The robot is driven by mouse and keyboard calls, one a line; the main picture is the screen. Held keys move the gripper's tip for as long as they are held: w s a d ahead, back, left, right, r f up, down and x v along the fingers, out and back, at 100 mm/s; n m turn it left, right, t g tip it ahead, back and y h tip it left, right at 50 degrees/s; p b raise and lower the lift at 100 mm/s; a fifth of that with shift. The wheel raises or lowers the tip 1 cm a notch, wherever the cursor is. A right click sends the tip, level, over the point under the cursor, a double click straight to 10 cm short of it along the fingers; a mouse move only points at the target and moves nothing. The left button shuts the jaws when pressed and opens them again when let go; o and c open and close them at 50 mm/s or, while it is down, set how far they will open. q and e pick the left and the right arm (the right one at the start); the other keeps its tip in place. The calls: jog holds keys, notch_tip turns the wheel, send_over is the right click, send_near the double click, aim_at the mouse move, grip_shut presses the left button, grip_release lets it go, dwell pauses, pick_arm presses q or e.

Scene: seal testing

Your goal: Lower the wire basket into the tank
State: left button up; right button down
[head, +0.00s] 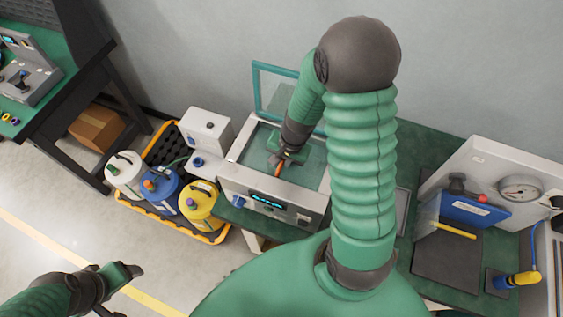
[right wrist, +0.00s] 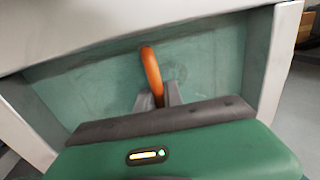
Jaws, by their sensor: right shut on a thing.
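The tank (head: 232,186) is a pale box with a greenish interior, a front display and a blue knob. Its pale rim (right wrist: 95,22) and greenish inside fill much of the right wrist view. My right gripper (head: 283,158) is over the tank's opening. In the right wrist view its grey fingers (right wrist: 157,98) are shut on an orange handle (right wrist: 152,70), which also shows in the head view (head: 278,169). I cannot make out the basket's wire body or its depth. My left gripper (head: 130,271) is at lower left, away from the tank; its jaw state is unclear.
A teal-framed lid (head: 256,92) stands raised behind the tank. A yellow-edged tray (head: 208,237) with several jugs and a white unit (head: 205,130) are to the left. A gauge panel (head: 485,165) stands on the right. Open floor lies in front left.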

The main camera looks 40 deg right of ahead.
jog(key=c, duration=1.4)
grip_release()
notch_tip(320, 180, up, 11)
jog(key=p, duration=1)
jog(key=shift+r, duration=0.15)
